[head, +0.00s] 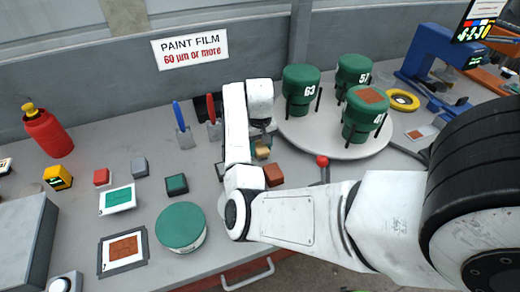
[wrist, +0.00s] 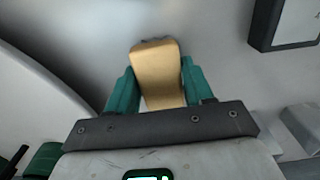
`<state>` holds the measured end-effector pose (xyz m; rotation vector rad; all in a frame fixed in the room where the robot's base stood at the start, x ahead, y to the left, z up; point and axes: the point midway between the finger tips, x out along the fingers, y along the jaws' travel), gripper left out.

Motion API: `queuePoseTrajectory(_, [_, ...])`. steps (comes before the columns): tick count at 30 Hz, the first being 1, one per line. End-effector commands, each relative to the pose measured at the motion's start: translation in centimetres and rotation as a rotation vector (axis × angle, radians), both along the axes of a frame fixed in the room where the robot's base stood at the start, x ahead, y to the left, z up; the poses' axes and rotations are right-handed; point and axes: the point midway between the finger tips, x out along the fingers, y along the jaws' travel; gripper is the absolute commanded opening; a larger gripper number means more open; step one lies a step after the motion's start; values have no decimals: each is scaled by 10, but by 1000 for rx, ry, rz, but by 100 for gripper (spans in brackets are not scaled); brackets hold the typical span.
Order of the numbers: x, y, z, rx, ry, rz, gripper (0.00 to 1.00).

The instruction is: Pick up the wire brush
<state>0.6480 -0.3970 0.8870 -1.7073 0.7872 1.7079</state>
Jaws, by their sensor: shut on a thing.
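My gripper (wrist: 155,90) shows in the wrist view with its two green fingers shut on the wire brush (wrist: 158,70). The held part is a tan, wood-coloured block, and dark bits show at its far end. The bristles cannot be made out. In the head view the brush (head: 262,149) is a small tan patch beside my white arm, left of the round turntable. My arm hides much of the gripper there. How high the brush is above the table is hard to tell.
The turntable (head: 345,150) carries green cylinders, including one marked 63 (head: 301,85). A red-knobbed lever (head: 322,161) and a rust-coloured block (head: 273,175) are close by. Blue (head: 182,125) and red-handled (head: 213,118) scrapers stand to the left. A green-topped round tin (head: 181,226) sits nearer the front.

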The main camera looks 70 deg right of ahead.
Motion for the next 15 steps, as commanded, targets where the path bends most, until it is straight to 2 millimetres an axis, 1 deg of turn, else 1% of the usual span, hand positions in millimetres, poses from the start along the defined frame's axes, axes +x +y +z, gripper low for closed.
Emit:
queuePoseTrajectory(10, [0,0,2,-1,-1,0,19])
queuePoseTrajectory(15, [1,-1,11,-2,-2,0,19])
